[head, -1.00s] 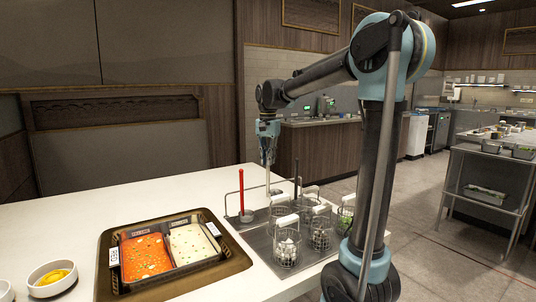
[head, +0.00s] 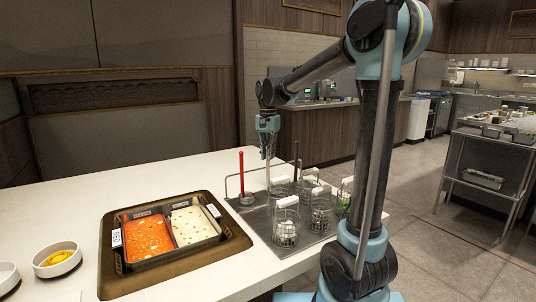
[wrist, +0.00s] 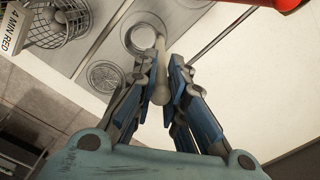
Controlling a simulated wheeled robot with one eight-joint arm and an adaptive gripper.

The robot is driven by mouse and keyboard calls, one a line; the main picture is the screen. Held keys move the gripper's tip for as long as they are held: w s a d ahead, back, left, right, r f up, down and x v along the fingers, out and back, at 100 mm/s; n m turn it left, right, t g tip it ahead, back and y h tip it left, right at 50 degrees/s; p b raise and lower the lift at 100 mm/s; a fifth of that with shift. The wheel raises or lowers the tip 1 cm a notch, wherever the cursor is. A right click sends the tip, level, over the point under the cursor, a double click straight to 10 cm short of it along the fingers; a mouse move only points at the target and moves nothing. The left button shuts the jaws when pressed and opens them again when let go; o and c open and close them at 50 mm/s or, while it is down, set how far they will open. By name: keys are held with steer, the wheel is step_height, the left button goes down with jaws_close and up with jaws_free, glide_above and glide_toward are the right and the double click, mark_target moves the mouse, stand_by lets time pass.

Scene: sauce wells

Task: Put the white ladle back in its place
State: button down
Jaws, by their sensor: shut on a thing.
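The white ladle's pale handle (wrist: 160,58) stands between the fingers of my gripper (wrist: 161,88) in the wrist view, and the fingers are shut on it. In the head view my gripper (head: 266,153) is over the back of the metal well station (head: 259,222), with the ladle's thin pale shaft (head: 268,174) hanging below it, roughly upright. In the wrist view the ladle's far end reaches towards a round well (wrist: 139,46). I cannot tell whether its bowl is inside the well. Another round well (wrist: 104,76) lies beside it.
A red-handled ladle (head: 241,174) stands upright left of my gripper; a dark handle (head: 296,156) stands to the right. Several wire baskets (head: 286,228) fill the station's front. A brown tray (head: 240,246) with a two-part sauce pan (head: 170,254) lies left. The back counter (head: 110,176) is clear.

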steer(key=shift+f, duration=0.35)
stand_by(0.5)
steer(key=c, duration=1.6)
jaws_free()
steer(key=shift+o, duration=0.2)
steer(key=o, duration=0.8)
steer(key=shift+r, duration=0.1)
steer(key=shift+r, duration=5.45)
